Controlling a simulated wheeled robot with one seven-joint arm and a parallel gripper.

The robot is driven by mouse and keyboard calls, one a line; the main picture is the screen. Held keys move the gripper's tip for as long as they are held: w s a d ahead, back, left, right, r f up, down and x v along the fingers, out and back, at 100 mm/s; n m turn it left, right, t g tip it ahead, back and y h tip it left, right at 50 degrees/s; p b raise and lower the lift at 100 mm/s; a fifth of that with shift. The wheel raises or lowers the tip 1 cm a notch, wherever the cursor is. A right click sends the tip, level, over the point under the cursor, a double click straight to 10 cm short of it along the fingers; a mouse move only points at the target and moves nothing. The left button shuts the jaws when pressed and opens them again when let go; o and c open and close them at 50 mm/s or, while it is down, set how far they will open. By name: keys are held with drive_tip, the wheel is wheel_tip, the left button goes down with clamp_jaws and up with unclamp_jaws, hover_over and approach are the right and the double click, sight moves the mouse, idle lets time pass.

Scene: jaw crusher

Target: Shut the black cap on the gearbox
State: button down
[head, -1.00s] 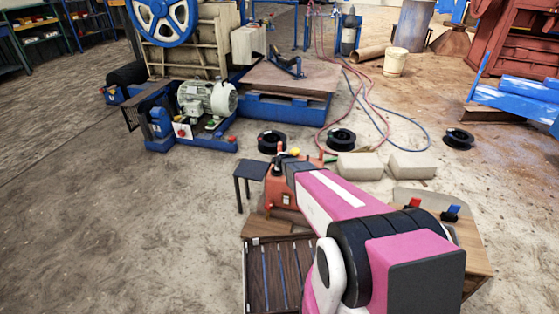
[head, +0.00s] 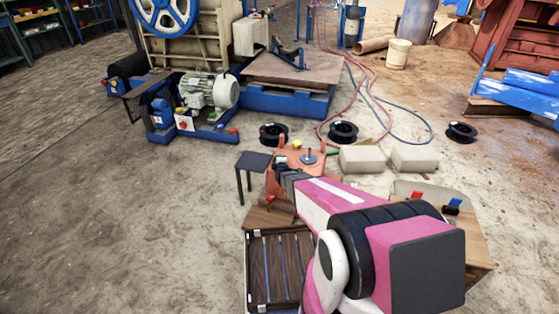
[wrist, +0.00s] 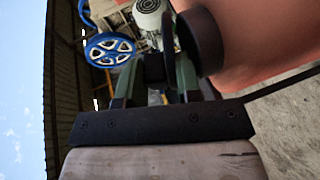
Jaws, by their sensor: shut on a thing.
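The orange gearbox (head: 286,157) stands ahead of my arm in the head view, and its side fills the right of the wrist view (wrist: 270,45). A short black round neck (wrist: 206,42) sticks out of it. The black cap (wrist: 172,32) appears as a thin dark disc seen nearly edge-on, beside the neck and apparently tilted open. My gripper (wrist: 157,70), with green fingers, is shut on the cap's edge. In the head view my gripper (head: 282,177) is at the gearbox's near left side; the cap is hidden there.
A small dark stool (head: 253,161) stands left of the gearbox. A slatted crate (head: 256,270) and wooden table (head: 475,240) lie under and beside my arm. Pale blocks (head: 362,160) and black coils (head: 343,132) lie beyond. Floor at left is clear.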

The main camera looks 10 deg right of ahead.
drive_tip(key=shift+w+r, duration=0.1)
idle(0.3)
drive_tip(key=c, duration=1)
unclamp_jaws()
drive_tip(key=shift+o, duration=0.2)
drive_tip(key=v, duration=1)
drive_tip(key=shift+s, duration=0.45)
